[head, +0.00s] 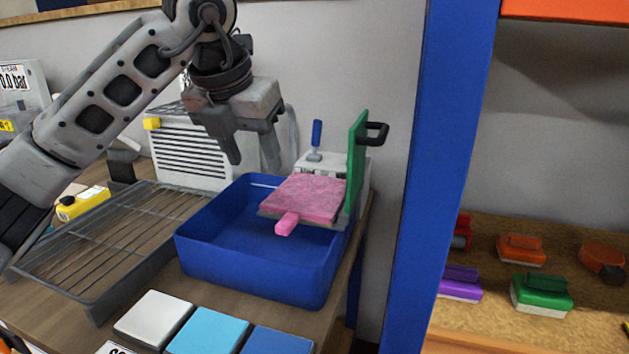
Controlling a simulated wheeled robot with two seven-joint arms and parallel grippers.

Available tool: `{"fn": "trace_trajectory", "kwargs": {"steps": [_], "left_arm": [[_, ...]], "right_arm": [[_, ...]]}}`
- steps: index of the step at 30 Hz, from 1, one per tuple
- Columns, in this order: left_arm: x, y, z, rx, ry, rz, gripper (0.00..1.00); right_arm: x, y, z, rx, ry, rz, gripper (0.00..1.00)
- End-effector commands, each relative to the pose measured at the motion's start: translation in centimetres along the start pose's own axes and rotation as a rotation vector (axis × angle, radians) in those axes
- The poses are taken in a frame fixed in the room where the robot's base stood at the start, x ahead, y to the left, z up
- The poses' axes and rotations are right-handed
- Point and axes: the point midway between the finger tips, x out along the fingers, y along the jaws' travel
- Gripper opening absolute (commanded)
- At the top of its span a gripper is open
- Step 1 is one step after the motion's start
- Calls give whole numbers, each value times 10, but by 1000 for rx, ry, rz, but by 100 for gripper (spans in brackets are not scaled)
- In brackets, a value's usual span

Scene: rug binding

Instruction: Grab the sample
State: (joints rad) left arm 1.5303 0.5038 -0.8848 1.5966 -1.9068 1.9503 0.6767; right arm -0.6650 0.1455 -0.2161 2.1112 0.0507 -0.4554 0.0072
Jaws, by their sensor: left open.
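A pink, fuzzy-looking square (305,198), most likely the sample, lies flat at the right side of a blue tray (205,250). A small pink tab (287,223) sticks out from its front edge. An upright green plate with a black handle (356,160) stands along its right side. My left gripper (253,164) is open and empty, fingers pointing down, above the back of the blue tray and up to the left of the pink square. It appears apart from the square. My right gripper is not in view.
A wire rack (105,245) lies left of the tray. White, light blue and blue squares (207,335) lie in front. A vented white box (190,155) stands behind. A blue post (425,170) separates the table from a shelf with colored brushes (540,290).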

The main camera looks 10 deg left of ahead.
Motion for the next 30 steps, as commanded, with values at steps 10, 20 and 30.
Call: {"fn": "trace_trajectory", "kwargs": {"steps": [10,20,30], "left_arm": [[52,-1,-1,1,6,-2,49],[104,-2,0,2,1,-3,49],[139,-11,-4,3,5,-3,49]], "right_arm": [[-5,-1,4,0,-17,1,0],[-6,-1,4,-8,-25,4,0],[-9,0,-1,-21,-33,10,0]]}}
